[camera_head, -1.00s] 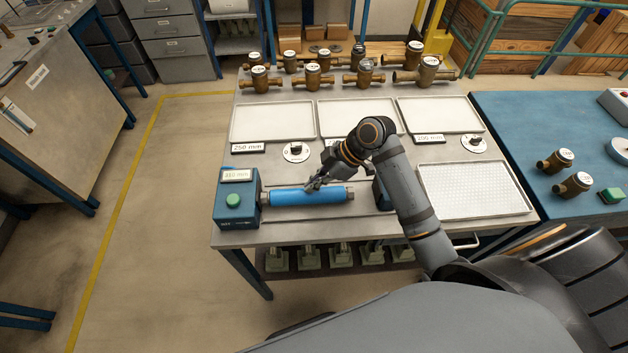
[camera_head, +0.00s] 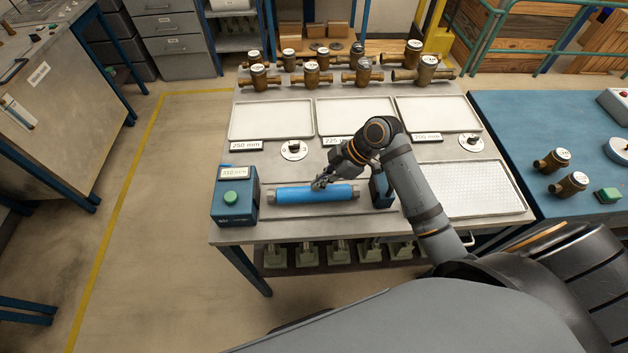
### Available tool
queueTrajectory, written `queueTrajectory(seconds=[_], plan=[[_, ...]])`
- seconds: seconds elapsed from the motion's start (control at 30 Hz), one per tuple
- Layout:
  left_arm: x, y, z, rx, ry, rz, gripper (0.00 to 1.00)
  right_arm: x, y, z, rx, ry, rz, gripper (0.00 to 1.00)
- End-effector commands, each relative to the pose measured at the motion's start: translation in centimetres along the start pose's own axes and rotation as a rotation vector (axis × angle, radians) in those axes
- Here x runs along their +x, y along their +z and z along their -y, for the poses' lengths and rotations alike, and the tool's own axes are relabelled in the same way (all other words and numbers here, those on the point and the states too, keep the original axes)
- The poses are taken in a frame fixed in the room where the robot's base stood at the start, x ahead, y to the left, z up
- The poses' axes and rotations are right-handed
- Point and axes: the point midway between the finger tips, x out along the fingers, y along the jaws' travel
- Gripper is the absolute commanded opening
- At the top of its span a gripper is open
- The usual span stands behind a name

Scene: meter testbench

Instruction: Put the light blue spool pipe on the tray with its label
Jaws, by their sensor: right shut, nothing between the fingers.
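The light blue spool pipe (camera_head: 290,195) lies level on the bench between a blue end block with a green button (camera_head: 235,200) and a smaller dark blue block (camera_head: 382,190). A small gap shows at its left end. My right gripper (camera_head: 320,184) is at the pipe's upper side, right of its middle, fingers shut with nothing between them. Three white trays stand behind: left (camera_head: 270,119), middle (camera_head: 355,116) and right (camera_head: 438,113). Their labels read 250 mm (camera_head: 246,145), apparently 225 mm (camera_head: 335,142), partly hidden by my arm, and 200 mm (camera_head: 427,137). The end block's display is hard to read. My left gripper is out of view.
Several brass meters (camera_head: 312,75) stand along the bench's back edge. Round dials (camera_head: 293,150) sit before the trays. A textured white tray (camera_head: 480,190) lies at right, partly behind my right arm. A blue table (camera_head: 510,125) with two meters adjoins on the right.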

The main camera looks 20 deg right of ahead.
Motion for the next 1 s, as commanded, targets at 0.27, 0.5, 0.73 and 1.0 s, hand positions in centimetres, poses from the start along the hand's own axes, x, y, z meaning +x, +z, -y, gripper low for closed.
queueTrajectory(seconds=[0.27, 0.5, 0.73, 1.0], plan=[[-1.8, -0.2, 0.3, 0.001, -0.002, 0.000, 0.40, -1.4, -0.7, -0.1, 0.007, -0.002, 0.004, 0.00], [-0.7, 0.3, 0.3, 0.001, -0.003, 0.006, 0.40, -3.2, 2.9, -0.3, 0.010, 0.000, 0.017, 0.00], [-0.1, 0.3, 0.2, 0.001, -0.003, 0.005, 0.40, -5.7, 6.2, -0.2, 0.010, -0.002, 0.016, 0.00], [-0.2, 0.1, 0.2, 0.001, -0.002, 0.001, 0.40, -7.8, 8.7, -0.2, 0.010, -0.003, 0.009, 0.00]])
